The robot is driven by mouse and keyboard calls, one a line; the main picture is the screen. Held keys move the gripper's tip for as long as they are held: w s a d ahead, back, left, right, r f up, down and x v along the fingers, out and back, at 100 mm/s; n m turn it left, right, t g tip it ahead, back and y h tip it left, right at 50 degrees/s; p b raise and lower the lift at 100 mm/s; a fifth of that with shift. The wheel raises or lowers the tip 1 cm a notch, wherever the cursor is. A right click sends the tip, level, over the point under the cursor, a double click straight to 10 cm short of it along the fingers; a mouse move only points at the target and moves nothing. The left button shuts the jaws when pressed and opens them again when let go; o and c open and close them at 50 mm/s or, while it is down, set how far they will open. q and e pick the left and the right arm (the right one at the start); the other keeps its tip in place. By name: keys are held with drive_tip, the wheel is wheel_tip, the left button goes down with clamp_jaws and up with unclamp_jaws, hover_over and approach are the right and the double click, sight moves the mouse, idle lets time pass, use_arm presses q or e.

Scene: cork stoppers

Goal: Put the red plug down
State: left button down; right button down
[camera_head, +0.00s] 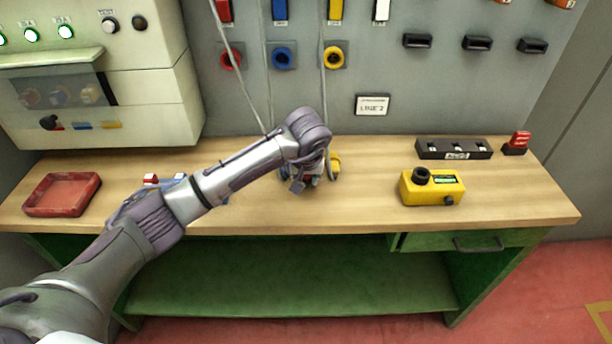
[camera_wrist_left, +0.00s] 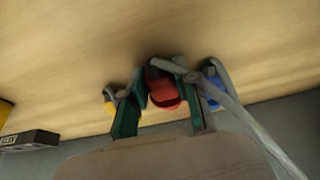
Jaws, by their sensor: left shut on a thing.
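My left gripper (camera_head: 306,186) reaches over the middle of the workbench (camera_head: 370,205). In the left wrist view its two green fingers (camera_wrist_left: 163,108) are shut on the red plug (camera_wrist_left: 165,93). The plug is close over the wooden top; I cannot tell whether it touches it. A grey cable runs from beside it toward the lower right. In the head view the gripper mostly hides the red plug. The yellow plug (camera_wrist_left: 111,106) and the blue plug (camera_wrist_left: 214,90) are on either side of the fingers. My right gripper is not in view.
Red (camera_head: 231,58), blue (camera_head: 282,56) and yellow (camera_head: 334,56) sockets are on the wall panel, with cables hanging down. A red tray (camera_head: 62,206) is at the left. A yellow device (camera_head: 432,188) and a black strip (camera_head: 453,149) are at the right. Bench room is clear between gripper and device.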

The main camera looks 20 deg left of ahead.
use_arm(q)
drive_tip(key=shift+f, duration=0.1)
drive_tip(key=c, duration=0.8)
unclamp_jaws()
drive_tip(key=shift+c, duration=0.2)
drive_tip(key=shift+r, duration=0.3)
drive_tip(key=b+v, duration=0.1)
drive_tip(key=v, duration=1)
drive_tip(key=shift+s+r, duration=0.3)
